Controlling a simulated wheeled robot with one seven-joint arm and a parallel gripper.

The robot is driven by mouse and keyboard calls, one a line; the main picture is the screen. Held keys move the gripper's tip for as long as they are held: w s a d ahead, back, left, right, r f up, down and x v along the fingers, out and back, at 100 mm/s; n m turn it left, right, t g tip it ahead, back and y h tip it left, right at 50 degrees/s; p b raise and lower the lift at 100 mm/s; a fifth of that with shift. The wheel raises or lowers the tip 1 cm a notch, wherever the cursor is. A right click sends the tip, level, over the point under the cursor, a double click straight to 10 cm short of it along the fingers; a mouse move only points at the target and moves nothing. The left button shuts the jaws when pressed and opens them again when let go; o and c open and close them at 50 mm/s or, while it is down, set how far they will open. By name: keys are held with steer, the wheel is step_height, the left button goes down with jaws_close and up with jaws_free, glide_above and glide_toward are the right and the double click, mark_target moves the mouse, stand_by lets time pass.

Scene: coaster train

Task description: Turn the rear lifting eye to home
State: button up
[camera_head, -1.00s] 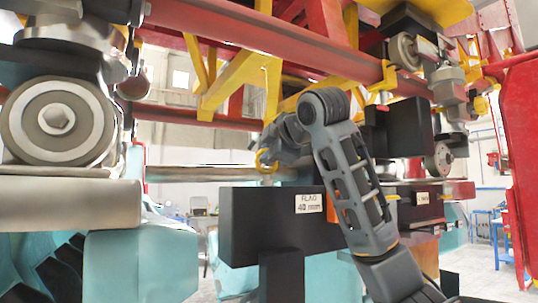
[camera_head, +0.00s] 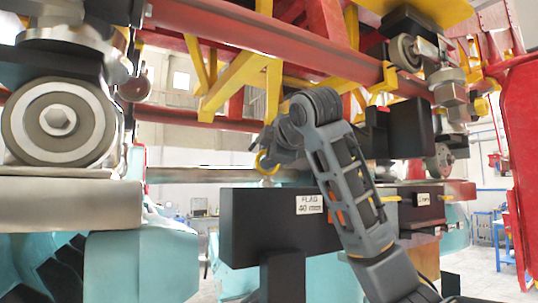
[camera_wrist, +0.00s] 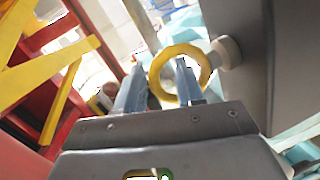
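The lifting eye is a yellow ring (camera_head: 261,163) on a pale stud, above the black block labelled FLAG in the head view. It also shows as a yellow ring (camera_wrist: 156,75) in the wrist view, with its pale collar on the right. My gripper (camera_wrist: 160,75) is at the ring with its two fingers apart. One finger is left of the ring and the other overlaps the ring's opening. I cannot tell whether either finger touches it. In the head view my gripper is partly hidden by my wrist. No home mark can be made out.
The black FLAG block (camera_head: 262,235) lies below the ring. A red rail (camera_head: 270,40) and yellow braces (camera_head: 235,85) pass above my arm. A large wheel (camera_head: 58,121) stands at left and a red panel (camera_head: 525,150) at right. Room around the ring is tight.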

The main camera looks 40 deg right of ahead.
steer(key=b+v, duration=0.1)
steer(key=v, duration=0.7)
steer(key=shift+b, duration=0.4)
steer(key=shift+w, duration=0.1)
